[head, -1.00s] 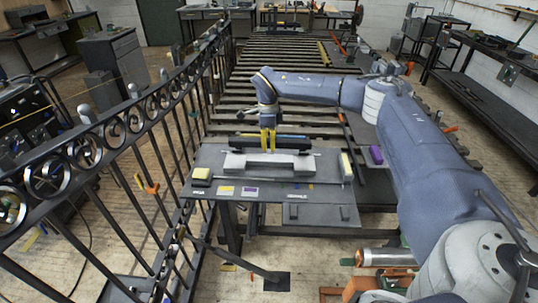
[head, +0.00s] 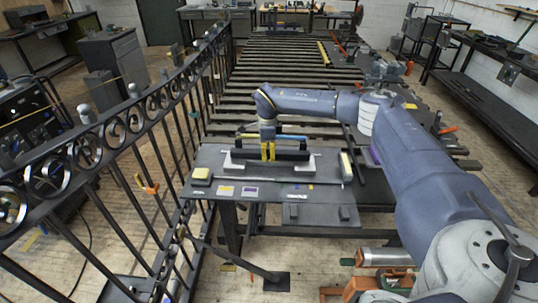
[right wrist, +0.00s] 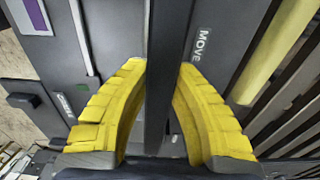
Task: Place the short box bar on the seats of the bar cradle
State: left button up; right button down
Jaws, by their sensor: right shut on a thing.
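The short box bar (head: 289,155) is a dark, straight bar. My right gripper (head: 268,158) is shut on it near its middle, with yellow fingers pointing down. In the right wrist view the bar (right wrist: 160,75) runs between the two yellow fingers. The light grey bar cradle (head: 228,164) is mostly hidden behind or under the bar; only its ends show. The bar lies level along the cradle, and I cannot tell if it touches the seats. My left gripper is not in view.
The dark worktable (head: 210,157) carries a thin rod (head: 300,180) along its front and yellow-topped blocks at left (head: 201,174) and right (head: 347,166). An iron scroll gate (head: 105,145) stands at left. A slatted bench (head: 280,75) lies behind.

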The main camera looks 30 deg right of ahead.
aim_at(268, 151)
jog(key=c, duration=1.3)
grip_release()
jog(key=shift+f, duration=0.1)
notch_tip(268, 151, up, 12)
jog(key=shift+w+a+r, duration=0.1)
jog(key=shift+r, duration=0.05)
